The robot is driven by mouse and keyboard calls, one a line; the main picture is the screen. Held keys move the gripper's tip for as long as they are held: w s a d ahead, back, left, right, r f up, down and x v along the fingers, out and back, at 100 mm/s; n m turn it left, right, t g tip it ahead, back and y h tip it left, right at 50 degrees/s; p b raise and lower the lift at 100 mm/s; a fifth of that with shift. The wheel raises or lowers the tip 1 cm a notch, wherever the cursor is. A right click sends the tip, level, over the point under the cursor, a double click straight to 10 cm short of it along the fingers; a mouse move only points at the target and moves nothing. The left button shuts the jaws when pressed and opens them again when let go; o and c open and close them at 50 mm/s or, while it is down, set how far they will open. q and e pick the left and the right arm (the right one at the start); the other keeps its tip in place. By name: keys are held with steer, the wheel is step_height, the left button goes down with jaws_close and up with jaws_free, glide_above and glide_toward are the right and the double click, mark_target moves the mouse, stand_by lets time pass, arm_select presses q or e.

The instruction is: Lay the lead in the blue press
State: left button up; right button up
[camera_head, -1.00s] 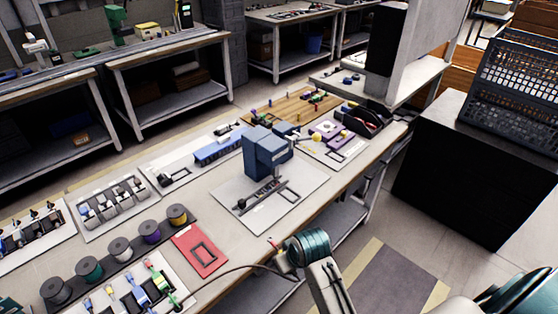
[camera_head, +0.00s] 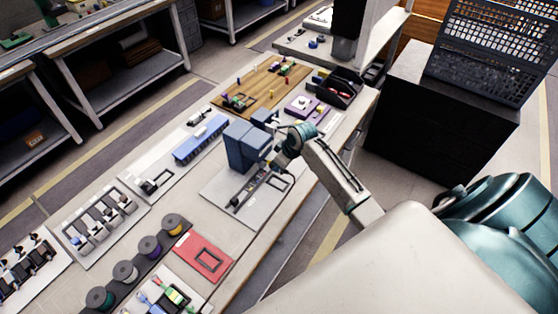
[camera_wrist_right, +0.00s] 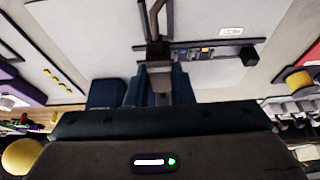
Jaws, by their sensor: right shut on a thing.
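The blue press (camera_head: 238,147) stands on a pale plate, with a dark slotted rail (camera_head: 247,188) in front of it. My right gripper (camera_head: 277,160) is at the press's right side, over the rail's far end. In the right wrist view the gripper (camera_wrist_right: 158,66) is shut on the brown lead (camera_wrist_right: 155,22), which runs off toward the top edge. The rail (camera_wrist_right: 215,51) lies crosswise just beyond the fingertips there. I cannot tell whether the lead touches the rail or press. My left gripper is not in view.
A blue strip block (camera_head: 201,139), a wooden board (camera_head: 290,75), a purple fixture (camera_head: 300,104) and a black bin (camera_head: 338,92) stand farther back.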

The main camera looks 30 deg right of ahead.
step_height(320, 180, down, 5)
steer(key=b, duration=0.3)
steer(key=shift+r+b, duration=0.15)
steer(key=shift+b, duration=0.15)
steer(key=shift+f, duration=0.95)
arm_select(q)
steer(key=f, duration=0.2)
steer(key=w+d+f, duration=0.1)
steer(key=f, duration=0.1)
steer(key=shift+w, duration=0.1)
arm_select(e)
steer(key=shift+f, duration=0.15)
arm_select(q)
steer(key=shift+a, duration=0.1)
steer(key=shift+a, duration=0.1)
arm_select(e)
steer(key=shift+f, duration=0.55)
steer(key=o, duration=1)
